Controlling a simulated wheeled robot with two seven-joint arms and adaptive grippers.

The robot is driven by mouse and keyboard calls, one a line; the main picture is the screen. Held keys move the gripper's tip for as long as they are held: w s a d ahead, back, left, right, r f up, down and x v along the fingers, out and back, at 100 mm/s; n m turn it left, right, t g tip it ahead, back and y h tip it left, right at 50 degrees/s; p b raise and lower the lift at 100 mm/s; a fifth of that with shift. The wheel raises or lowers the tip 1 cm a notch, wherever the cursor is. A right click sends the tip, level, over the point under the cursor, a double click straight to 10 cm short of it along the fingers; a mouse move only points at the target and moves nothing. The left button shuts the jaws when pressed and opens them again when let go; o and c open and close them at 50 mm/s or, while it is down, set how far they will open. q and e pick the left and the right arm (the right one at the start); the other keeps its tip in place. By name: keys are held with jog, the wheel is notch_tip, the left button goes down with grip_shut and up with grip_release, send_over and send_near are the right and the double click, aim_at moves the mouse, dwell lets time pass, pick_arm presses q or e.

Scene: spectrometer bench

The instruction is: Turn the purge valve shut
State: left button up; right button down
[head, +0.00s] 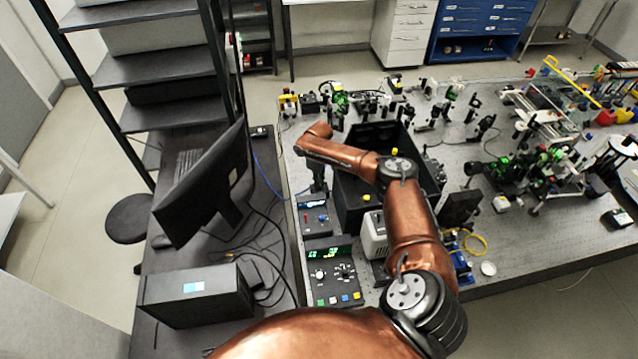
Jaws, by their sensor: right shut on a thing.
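My right arm reaches in from the lower right, and its wrist bends down at the far left of the bench. My right gripper (318,187) points down at the bench's left part, just behind a small control box (314,221) with a blue display and a red knob. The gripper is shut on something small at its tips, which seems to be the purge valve. The valve itself is hidden by the fingers and too small to make out, so its handle angle cannot be told. My left gripper is not in view.
A black open-topped enclosure (352,205) stands right of the gripper, under my forearm. A larger control unit (333,272) with green digits sits nearer. A monitor (203,183) and cables are at left. Optics crowd the optical table (458,158) at right.

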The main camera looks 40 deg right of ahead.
jog(key=n, duration=0.6)
jog(key=shift+n+b, duration=0.4)
jog(key=n, duration=0.5)
jog(key=shift+b, duration=0.35)
jog(key=shift+w+n, duration=0.1)
jog(key=shift+n, duration=0.3)
jog(key=c, duration=1.9)
grip_release()
jog(key=shift+r, duration=0.2)
notch_tip(320, 180, up, 12)
jog(key=shift+f, duration=0.15)
